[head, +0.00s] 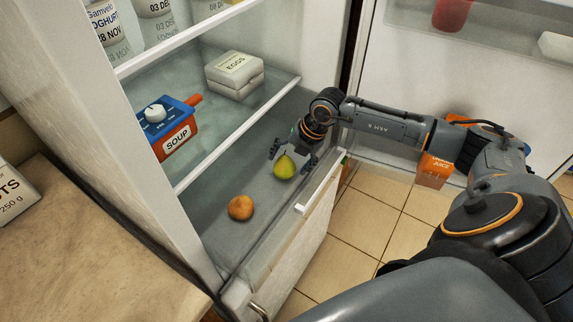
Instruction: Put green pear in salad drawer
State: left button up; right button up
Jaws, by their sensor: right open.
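The green pear (285,167) shows at the lower middle of the head view, inside the outline of the pulled-out salad drawer (318,207). My right gripper (293,152) is open just above the pear, with its fingers pointing down on either side of the pear's top. I cannot tell whether the fingers touch it. The pear appears to be on the drawer floor, though the contact is hard to see. A round orange-brown fruit or vegetable (241,207) lies in the drawer, nearer and to the left. My left gripper is out of view.
The open fridge door (400,60) is at the right, with an orange juice carton (434,170) there. A counter (70,245) is at the left.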

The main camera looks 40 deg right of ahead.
jog(key=v, duration=0.9)
jog(key=shift+r, duration=0.35)
jog(key=shift+s, duration=0.1)
